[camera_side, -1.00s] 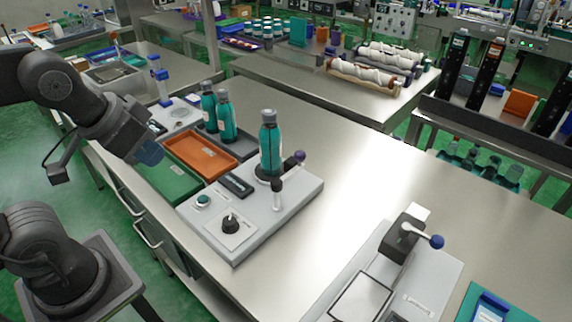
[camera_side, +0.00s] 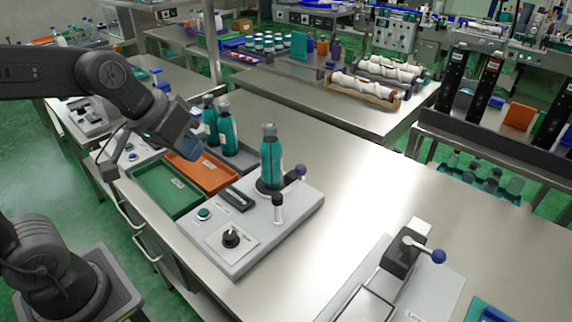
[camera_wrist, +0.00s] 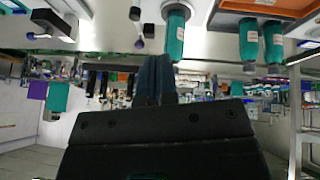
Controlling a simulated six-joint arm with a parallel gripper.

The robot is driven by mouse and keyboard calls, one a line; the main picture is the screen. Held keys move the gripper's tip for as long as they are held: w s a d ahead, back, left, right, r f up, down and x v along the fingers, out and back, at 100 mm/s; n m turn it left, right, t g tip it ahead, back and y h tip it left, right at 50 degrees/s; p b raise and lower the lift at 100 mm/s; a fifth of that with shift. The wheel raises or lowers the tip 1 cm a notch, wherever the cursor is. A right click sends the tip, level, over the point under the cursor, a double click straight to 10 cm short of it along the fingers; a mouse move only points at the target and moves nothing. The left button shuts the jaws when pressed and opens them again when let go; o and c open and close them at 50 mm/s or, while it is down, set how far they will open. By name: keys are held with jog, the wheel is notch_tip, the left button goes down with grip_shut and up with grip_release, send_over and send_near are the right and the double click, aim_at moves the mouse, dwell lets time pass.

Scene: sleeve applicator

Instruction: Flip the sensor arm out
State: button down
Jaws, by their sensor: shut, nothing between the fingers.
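The sleeve applicator (camera_side: 262,238) is a light grey base plate on the bench. A teal bottle (camera_side: 271,155) stands upright on its dark round seat. Beside the bottle are an arm with a purple ball knob (camera_side: 300,170) and a short white post with a dark top (camera_side: 278,208); I cannot tell which is the sensor arm. My gripper (camera_side: 188,148) is above the trays, left of the applicator and apart from it. In the wrist view its dark fingers (camera_wrist: 155,80) are together and empty. The bottle (camera_wrist: 176,36) appears upside down there, with the purple knob (camera_wrist: 149,30) beside it.
A green tray (camera_side: 165,205) and an orange tray (camera_side: 222,186) lie left of the applicator. More teal bottles (camera_side: 226,130) stand behind the trays. A second device with a blue-knobbed lever (camera_side: 438,256) is at front right. Bare bench lies right of the applicator.

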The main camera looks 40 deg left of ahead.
jog(key=w+f+n, duration=0.2)
jog(key=w+n, duration=0.1)
jog(key=w, duration=0.7)
jog(key=shift+w+n+t+h, duration=0.35)
jog(key=shift+n+t+h, duration=0.05)
jog(key=shift+f, duration=0.15)
send_near(292, 173)
notch_tip(292, 173, down, 3)
jog(key=a, duration=0.2)
jog(key=w+d, duration=0.2)
jog(key=shift+w+d+f, duration=0.2)
jog(key=shift+d+f, duration=0.15)
jog(key=shift+d, duration=0.05)
jog(key=shift+w+d+f, duration=0.1)
jog(key=shift+w+d, duration=0.15)
jog(key=shift+d, duration=0.2)
